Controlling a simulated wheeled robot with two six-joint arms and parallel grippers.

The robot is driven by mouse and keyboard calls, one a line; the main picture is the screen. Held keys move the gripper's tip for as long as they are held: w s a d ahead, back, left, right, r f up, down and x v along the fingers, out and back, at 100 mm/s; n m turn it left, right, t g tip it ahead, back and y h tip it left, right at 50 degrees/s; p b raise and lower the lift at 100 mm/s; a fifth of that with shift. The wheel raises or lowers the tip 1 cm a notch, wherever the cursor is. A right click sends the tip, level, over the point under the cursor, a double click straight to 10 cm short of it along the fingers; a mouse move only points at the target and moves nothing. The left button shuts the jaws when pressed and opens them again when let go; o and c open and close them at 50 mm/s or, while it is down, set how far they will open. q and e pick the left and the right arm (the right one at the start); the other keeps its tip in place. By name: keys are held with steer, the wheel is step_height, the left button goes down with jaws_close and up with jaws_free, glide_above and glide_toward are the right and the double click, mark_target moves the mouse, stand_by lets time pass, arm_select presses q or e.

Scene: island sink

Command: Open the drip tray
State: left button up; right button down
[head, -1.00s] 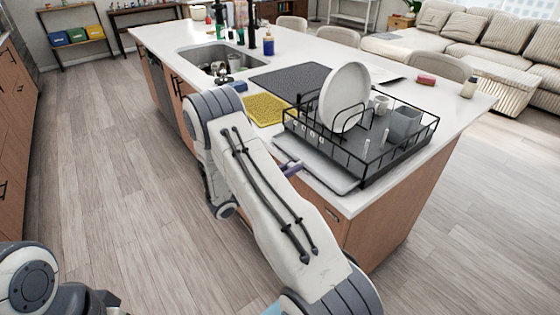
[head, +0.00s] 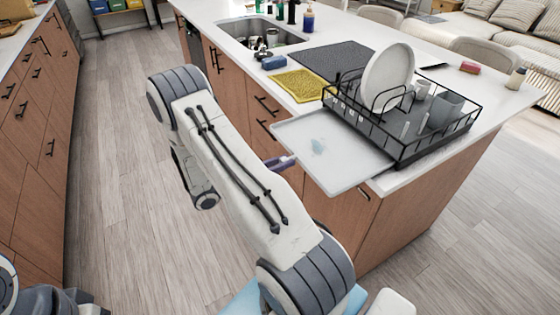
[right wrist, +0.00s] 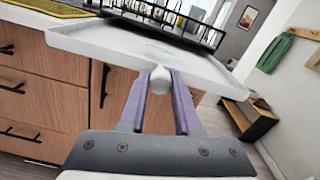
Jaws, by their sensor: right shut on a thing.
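The drip tray (head: 305,165) is a flat, pale grey tray with a low rim. It sticks far out to the left from under the black dish rack (head: 420,152), past the counter edge. A bluish mark shows on its surface. My right gripper (head: 281,162) is at the tray's outer edge. In the right wrist view, the purple fingers of my right gripper (right wrist: 160,88) are shut on the tray's rounded, light knob (right wrist: 160,79), below the rim of the tray (right wrist: 140,48). My left gripper does not show; only part of my left arm is at the lower left.
The rack holds a white plate (head: 388,78), a cup and a grey container (head: 444,108). A yellow mat (head: 299,85), a dark mat (head: 333,65) and the sink (head: 262,36) lie behind. Wooden drawer fronts stand below the counter. The floor to the left is open.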

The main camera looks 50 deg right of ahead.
steer(key=shift+r, duration=0.1)
steer(key=c, duration=0.9)
jaws_free()
steer(key=b+v, duration=0.2)
steer(key=v, duration=0.8)
steer(key=shift+a, duration=0.2)
